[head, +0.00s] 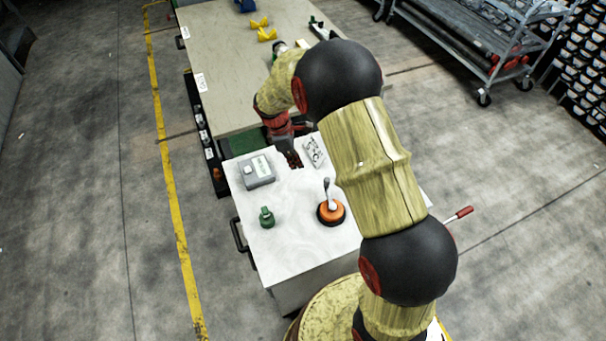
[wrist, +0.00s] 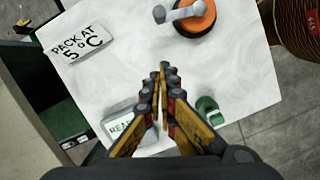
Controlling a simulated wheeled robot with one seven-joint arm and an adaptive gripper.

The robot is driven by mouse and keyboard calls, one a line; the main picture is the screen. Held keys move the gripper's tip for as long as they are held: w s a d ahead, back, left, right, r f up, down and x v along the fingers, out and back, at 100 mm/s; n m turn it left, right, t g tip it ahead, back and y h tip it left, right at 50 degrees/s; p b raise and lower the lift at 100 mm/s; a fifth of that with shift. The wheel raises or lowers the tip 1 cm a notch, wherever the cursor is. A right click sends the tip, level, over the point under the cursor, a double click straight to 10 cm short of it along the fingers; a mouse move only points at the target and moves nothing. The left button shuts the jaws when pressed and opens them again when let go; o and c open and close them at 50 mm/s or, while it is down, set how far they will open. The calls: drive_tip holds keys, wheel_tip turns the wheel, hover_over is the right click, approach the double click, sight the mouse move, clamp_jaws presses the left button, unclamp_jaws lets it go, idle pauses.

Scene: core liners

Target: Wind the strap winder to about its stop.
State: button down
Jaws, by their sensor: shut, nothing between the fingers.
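The winder appears to be the round orange-and-black unit (head: 331,213) with a grey crank on the white cart top; it also shows at the top of the wrist view (wrist: 200,18). Its grey crank arm (wrist: 180,13) ends in a knob, which stands upright in the head view and points left in the wrist view. My gripper (head: 293,160) is over the far part of the cart top, apart from the winder. In the wrist view its fingers (wrist: 164,68) are shut and empty, with the crank beyond their tips.
A grey labelled box (head: 257,171), a green fitting (head: 267,217) and a "PACK AT 5°C" card (wrist: 78,40) are on the white cart top (head: 290,245). A long table (head: 225,70) stands behind. A red-handled lever (head: 460,214) sticks out at the cart's right.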

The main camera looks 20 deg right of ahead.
sight(330, 193)
drive_tip(key=s+d+f+b, duration=0.2)
drive_tip(key=d+f, duration=0.4)
drive_tip(key=f, duration=0.4)
drive_tip(key=shift+s, duration=0.2)
drive_tip(key=shift+r, duration=0.1)
drive_tip(key=shift+a, duration=0.1)
drive_tip(key=shift+s+d+m+p, duration=0.1)
drive_tip(key=shift+d+m+p, duration=0.25)
drive_tip(key=shift+d, duration=0.4)
